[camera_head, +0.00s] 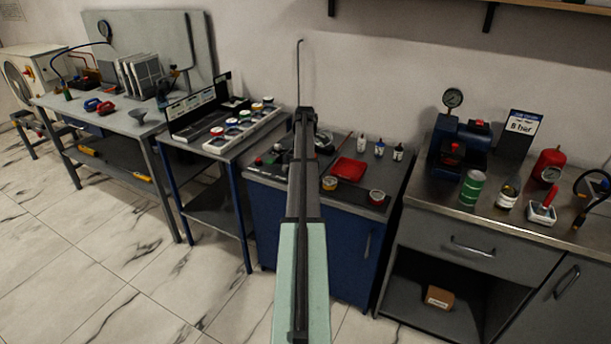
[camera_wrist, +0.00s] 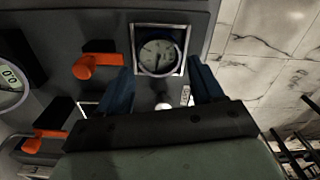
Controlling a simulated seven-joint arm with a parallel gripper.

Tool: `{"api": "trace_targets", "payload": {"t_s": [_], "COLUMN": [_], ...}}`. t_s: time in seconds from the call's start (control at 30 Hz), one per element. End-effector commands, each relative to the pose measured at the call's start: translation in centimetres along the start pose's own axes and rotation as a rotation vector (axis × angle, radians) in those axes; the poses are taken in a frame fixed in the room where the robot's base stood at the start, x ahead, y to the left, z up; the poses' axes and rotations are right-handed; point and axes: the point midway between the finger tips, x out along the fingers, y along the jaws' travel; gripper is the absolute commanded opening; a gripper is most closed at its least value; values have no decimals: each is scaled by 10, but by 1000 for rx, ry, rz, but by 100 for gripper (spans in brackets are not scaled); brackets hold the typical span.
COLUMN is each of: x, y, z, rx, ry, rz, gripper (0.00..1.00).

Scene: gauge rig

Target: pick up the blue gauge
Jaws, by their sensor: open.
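In the wrist view, a round gauge (camera_wrist: 158,57) with a pale dial, a needle and a bluish rim sits in a square light frame on a dark panel. My gripper (camera_wrist: 160,80) is open, with its two dark blue fingers apart on either side of the lower part of the gauge. Nothing is held between them. I cannot tell whether the fingers touch it. In the head view, my arm reaches over the blue cabinet (camera_head: 343,240) and covers part of its top. I cannot make out the blue gauge or my fingertips there.
An orange handle (camera_wrist: 97,66) and another orange handle (camera_wrist: 44,141) stick out left of the gauge. A second dial (camera_wrist: 10,85) is at the left edge.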

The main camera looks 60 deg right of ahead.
Motion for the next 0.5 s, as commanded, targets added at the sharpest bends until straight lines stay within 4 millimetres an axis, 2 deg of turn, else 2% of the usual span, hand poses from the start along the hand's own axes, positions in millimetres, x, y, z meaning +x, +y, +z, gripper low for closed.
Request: {"api": "trace_targets", "payload": {"t_s": [0.23,0.5], "x": [32,38], "y": [0,1], "z": [2,2], "rx": [0,0], "ry": [0,0], "rz": [0,2], "gripper": [67,67]}}
